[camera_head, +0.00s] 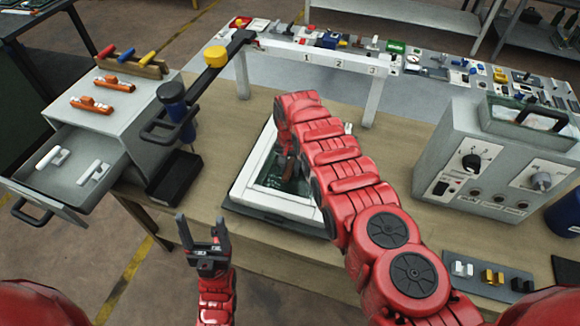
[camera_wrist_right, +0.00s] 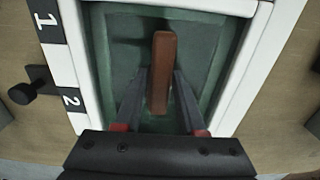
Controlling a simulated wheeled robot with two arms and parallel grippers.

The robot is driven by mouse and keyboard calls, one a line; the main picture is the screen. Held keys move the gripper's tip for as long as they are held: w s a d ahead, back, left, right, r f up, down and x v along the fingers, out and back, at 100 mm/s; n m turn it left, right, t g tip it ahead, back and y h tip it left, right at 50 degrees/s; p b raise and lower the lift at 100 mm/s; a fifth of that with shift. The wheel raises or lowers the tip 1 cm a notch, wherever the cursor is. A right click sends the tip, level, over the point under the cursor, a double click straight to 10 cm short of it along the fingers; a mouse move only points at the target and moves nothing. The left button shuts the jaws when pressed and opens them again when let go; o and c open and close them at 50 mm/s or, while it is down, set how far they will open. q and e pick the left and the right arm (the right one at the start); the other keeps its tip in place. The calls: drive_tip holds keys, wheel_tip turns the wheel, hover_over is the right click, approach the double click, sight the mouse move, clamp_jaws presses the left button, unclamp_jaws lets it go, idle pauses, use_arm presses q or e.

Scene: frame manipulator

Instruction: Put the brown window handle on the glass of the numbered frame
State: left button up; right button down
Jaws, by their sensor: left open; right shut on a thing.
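The white frame (camera_head: 243,183) lies on a dark mat on the table, with green glass (camera_head: 302,187) inside it. In the right wrist view the frame's left side (camera_wrist_right: 66,66) carries the numbers 1 and 2, and its glass (camera_wrist_right: 207,60) fills the middle. My right gripper (camera_wrist_right: 160,100) is shut on the brown window handle (camera_wrist_right: 163,65), over the glass. I cannot tell whether the handle touches the glass. In the head view my right arm partly hides frame and handle. My left gripper (camera_head: 204,240) is open and empty, in front of the table's left part.
A grey drawer cabinet (camera_head: 130,130) stands at the left, with orange handles on top and white handles in its open drawer (camera_head: 75,165). A grey control box (camera_head: 500,160) stands at the right. A white rail (camera_head: 325,55) numbered 1, 2, 3 stands behind the frame.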

drive_tip(key=shift+f, duration=0.1)
drive_tip(key=c, duration=0.5)
unclamp_jaws()
